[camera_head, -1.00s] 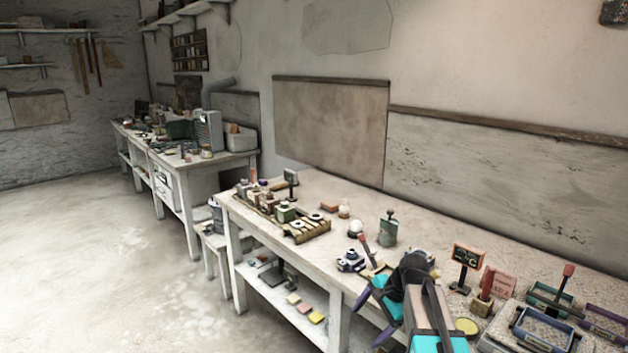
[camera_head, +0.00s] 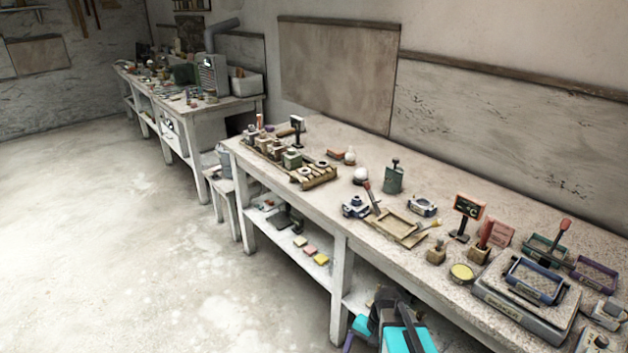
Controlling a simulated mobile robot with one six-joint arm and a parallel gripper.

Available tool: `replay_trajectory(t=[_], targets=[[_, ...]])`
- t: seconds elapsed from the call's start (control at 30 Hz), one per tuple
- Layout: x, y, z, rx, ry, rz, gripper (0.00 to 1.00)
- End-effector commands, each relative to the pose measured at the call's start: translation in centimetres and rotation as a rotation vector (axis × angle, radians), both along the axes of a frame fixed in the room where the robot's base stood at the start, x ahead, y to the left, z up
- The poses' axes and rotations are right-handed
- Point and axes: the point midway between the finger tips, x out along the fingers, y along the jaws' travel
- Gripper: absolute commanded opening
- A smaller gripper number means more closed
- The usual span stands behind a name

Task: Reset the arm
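My arm and gripper (camera_head: 385,325) show at the bottom edge, in dark grey, teal and purple, in front of the long workbench (camera_head: 445,225) and below the level of its top. The lower part is cut off by the frame. The fingertips are not clearly seen, so I cannot tell whether the gripper is open or shut, and no held object is visible. A white sphere (camera_head: 361,174) sits on the bench top, with a smaller whitish ball on a stand (camera_head: 350,156) behind it.
A wooden tray (camera_head: 398,228) lies near the bench's front edge. A slatted rack (camera_head: 310,178) stands at the bench's left end, and a grey case with a blue frame (camera_head: 530,295) at the right. A stool (camera_head: 222,190) stands beside the bench. The floor (camera_head: 120,240) at left is clear.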

Motion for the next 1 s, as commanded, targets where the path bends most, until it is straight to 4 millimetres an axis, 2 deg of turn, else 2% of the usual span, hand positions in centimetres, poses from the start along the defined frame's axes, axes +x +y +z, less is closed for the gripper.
replay_trajectory(t=[0.03, 0.3, 0.7, 0.9, 1.0], targets=[[-1.5, 0.0, -0.7, -0.004, 0.016, 0.030, 0.83], [-8.2, -0.3, -4.5, -0.018, 0.086, 0.204, 0.83], [-18.8, -1.1, -8.4, -0.010, 0.201, 0.468, 0.83], [-22.6, -1.7, -9.4, 0.002, 0.242, 0.563, 0.83], [-23.5, -1.9, -9.6, 0.005, 0.251, 0.587, 0.83]])
